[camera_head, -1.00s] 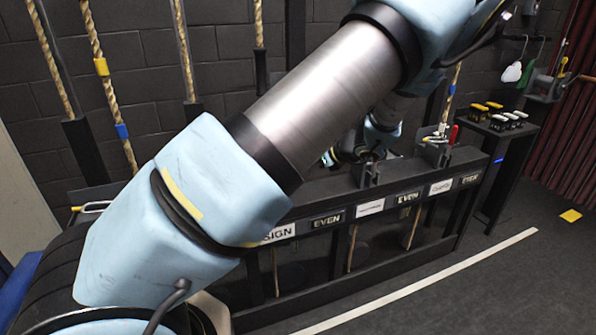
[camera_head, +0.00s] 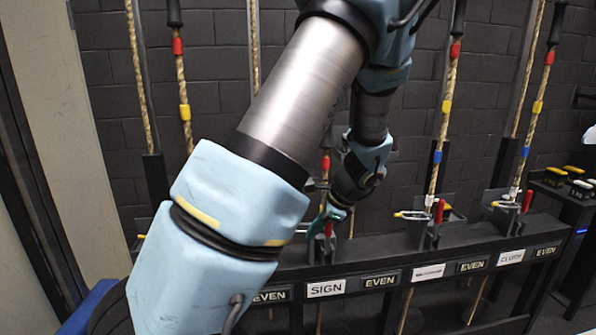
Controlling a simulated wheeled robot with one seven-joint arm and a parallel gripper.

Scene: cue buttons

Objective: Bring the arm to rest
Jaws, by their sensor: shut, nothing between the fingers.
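My arm, in pale blue and bare metal, crosses the head view from lower left to upper middle, then folds down behind itself. My gripper (camera_head: 326,222) is small at its far end, low over the black rail (camera_head: 375,247), beside a red-handled lever (camera_head: 326,165). The fingers look closed with nothing visible between them. I cannot tell whether they touch the lever or its bracket.
Ropes with coloured bands, such as one at the right (camera_head: 437,150), run up a dark block wall (camera_head: 400,130). The rail front carries plates, including SIGN (camera_head: 326,288) and EVEN (camera_head: 380,281). A pale panel (camera_head: 75,120) stands at the left.

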